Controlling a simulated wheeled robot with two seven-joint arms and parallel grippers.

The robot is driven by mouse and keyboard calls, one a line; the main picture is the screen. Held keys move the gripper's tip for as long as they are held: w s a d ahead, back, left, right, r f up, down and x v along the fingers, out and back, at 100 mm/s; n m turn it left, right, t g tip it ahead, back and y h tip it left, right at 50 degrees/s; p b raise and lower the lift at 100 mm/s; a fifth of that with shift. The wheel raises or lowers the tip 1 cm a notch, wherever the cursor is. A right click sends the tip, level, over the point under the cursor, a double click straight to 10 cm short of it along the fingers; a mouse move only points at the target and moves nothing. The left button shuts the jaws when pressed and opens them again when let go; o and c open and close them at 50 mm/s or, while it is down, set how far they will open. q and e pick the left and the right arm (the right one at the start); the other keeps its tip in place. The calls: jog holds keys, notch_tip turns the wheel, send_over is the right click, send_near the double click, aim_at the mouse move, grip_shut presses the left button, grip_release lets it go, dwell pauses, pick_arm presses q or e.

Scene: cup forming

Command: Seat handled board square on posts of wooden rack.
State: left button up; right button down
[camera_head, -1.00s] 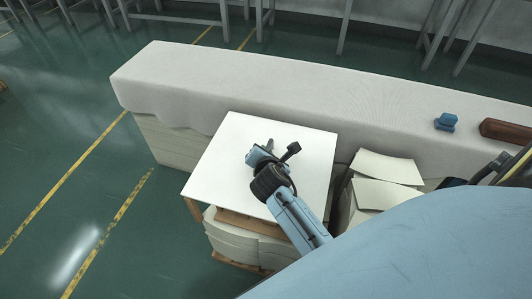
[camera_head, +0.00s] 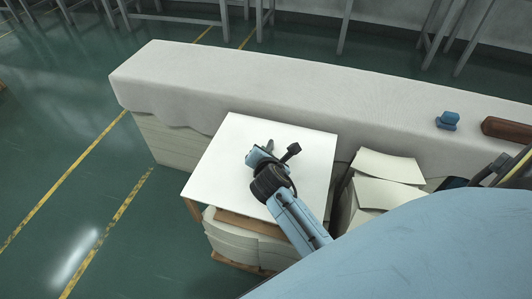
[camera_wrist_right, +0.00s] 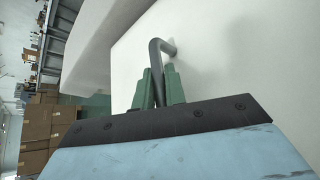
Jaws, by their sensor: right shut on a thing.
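The white board (camera_head: 222,150) lies roughly level over the wooden rack (camera_head: 192,208), whose corner post shows under the board's left corner. From above I cannot tell whether the board touches every post. My right gripper (camera_head: 266,150) is over the middle of the board, shut on its dark handle. In the right wrist view the green fingers (camera_wrist_right: 160,88) close around the bent handle (camera_wrist_right: 158,56), which rises from the white board surface (camera_wrist_right: 220,50). The far posts are hidden under the board. My left gripper is not in view.
A long cloth-covered bench (camera_head: 300,90) runs behind the board. A blue object (camera_head: 447,121) and a brown block (camera_head: 506,130) sit on its right part. Stacked pale sheets (camera_head: 385,180) stand right of the board. The green floor at left is clear.

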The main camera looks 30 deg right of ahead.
jog(key=shift+f, duration=0.35)
jog(key=c, duration=1.4)
grip_release()
jog(key=shift+o, duration=0.2)
jog(key=shift+f, duration=0.15)
